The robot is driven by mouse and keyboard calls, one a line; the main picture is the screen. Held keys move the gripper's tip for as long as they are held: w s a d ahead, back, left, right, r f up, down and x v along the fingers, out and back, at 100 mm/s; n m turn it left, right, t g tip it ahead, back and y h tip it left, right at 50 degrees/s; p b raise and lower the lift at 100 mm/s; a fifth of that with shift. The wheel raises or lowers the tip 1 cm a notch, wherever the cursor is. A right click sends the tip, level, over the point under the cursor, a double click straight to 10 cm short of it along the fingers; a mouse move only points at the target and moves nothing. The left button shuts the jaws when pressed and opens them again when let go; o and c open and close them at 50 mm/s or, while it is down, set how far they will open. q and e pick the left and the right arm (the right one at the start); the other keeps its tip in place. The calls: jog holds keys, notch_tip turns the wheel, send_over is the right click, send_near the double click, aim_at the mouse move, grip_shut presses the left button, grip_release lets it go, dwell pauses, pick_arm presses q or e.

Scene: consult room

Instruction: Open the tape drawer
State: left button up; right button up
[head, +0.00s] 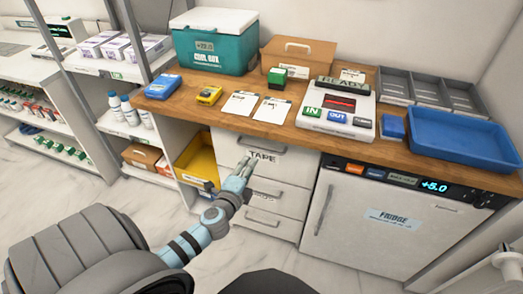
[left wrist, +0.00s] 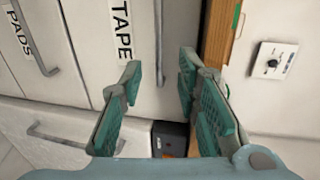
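The white tape drawer (head: 283,160) is the top one of a stack under the wooden counter and looks closed, its front level with the drawers below. Its label reads TAPE, and its grey bar handle (left wrist: 159,42) runs up and down in the left wrist view. My left gripper (head: 245,165) is in front of this drawer. In the left wrist view the left gripper's fingers (left wrist: 160,75) are apart, with the handle showing between them and nothing held. I cannot tell how far the handle is from the fingertips. My right gripper is not in view.
The PADS drawer (left wrist: 20,60) lies below the tape drawer. A white fridge (head: 370,225) stands to the right, and a yellow bin (head: 196,160) to the left. The counter (head: 225,117) above holds a cool box, cards and a blue tray (head: 470,140). Floor in front is clear.

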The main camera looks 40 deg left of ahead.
aim_at(261, 150)
pick_arm(q)
jog(key=b+x, duration=0.2)
jog(key=x, duration=1)
jog(key=shift+w, duration=0.1)
jog(key=shift+c, duration=0.6)
grip_shut()
